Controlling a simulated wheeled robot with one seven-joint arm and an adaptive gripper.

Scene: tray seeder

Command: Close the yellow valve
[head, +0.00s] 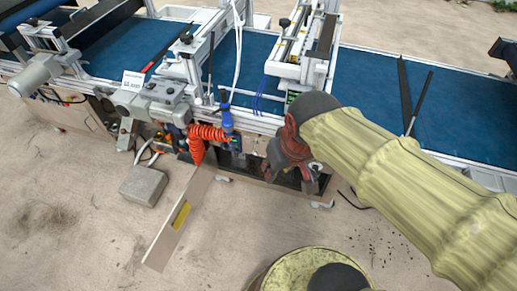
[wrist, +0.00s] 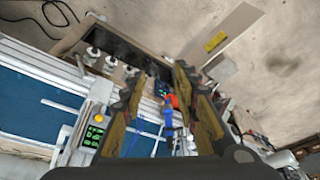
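My gripper (head: 290,176) is in front of the machine's lower cabinet, below the blue conveyor and right of the blue bottle-shaped part. In the wrist view my gripper (wrist: 158,74) has its two fingers apart, with nothing held between them. No yellow valve can be told for sure in either view. Between and beyond the fingers I see the blue part (wrist: 168,112), the orange hose (wrist: 174,100) and the open cabinet (wrist: 118,46). Several pale cylindrical fittings (wrist: 92,52) stand in the cabinet, left of the fingers. The fingers hide part of the cabinet.
The cabinet's open door panel (head: 180,222) with a yellow label juts out at left. The coiled orange hose (head: 205,133) hangs left.

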